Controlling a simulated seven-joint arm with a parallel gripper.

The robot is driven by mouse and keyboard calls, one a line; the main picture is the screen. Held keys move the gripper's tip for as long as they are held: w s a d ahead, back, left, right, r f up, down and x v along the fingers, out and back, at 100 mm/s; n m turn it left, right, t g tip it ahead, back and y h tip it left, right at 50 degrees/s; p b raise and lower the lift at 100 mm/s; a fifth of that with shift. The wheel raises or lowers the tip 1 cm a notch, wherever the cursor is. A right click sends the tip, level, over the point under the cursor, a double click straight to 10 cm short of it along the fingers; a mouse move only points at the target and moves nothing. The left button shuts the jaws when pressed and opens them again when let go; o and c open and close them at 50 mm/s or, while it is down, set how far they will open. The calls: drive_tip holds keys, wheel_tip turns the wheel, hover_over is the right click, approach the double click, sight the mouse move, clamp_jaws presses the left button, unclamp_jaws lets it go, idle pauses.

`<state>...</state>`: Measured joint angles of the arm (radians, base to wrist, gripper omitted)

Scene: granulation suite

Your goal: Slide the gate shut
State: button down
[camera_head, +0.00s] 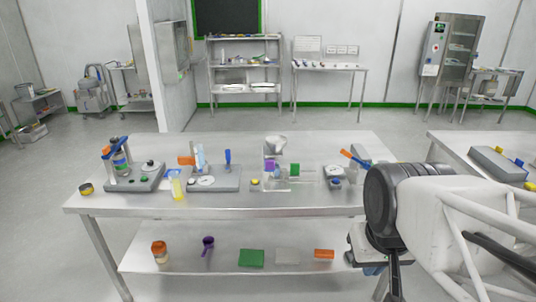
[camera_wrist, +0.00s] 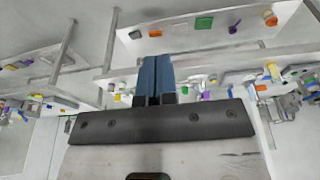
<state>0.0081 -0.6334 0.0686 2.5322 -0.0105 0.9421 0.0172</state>
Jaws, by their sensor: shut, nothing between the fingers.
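No part can be told for sure as the gate at this size. A small station (camera_head: 275,172) with a pale hopper on top and purple and green parts stands at the middle of the steel table (camera_head: 330,202). My gripper (camera_head: 374,270) is in front of the table's front edge at the right, well apart from the station. In the wrist view its two blue fingers (camera_wrist: 155,76) are shut against each other with nothing between them. The wrist view looks at the table scene upside down.
Grey devices (camera_head: 135,178) and (camera_head: 214,180) stand left of the station, and a round-dial device (camera_head: 335,175) stands right of it. The lower shelf (camera_head: 215,262) holds a green block (camera_head: 251,258) and other small items. A second table (camera_head: 470,150) is at right.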

idle(0.3)
drive_tip(key=c, duration=1.4)
unclamp_jaws()
drive_tip(key=shift+o, duration=1.1)
drive_tip(key=shift+w+r, duration=0.15)
drive_tip(key=shift+w, duration=0.1)
drive_tip(key=shift+o, duration=0.5)
drive_tip(key=shift+w+r, duration=0.2)
drive_tip(key=shift+w, duration=0.15)
drive_tip(key=w+a+r+n, duration=0.1)
drive_tip(key=w+r+n, duration=0.1)
drive_tip(key=w, duration=0.6)
drive_tip(key=w+a+r+n, duration=0.1)
drive_tip(key=w+r+n, duration=0.15)
drive_tip(key=w, duration=0.45)
drive_tip(key=n+g, duration=0.3)
drive_tip(key=n, duration=1.1)
hover_over(270, 160)
drive_tip(key=shift+f, duration=8.15)
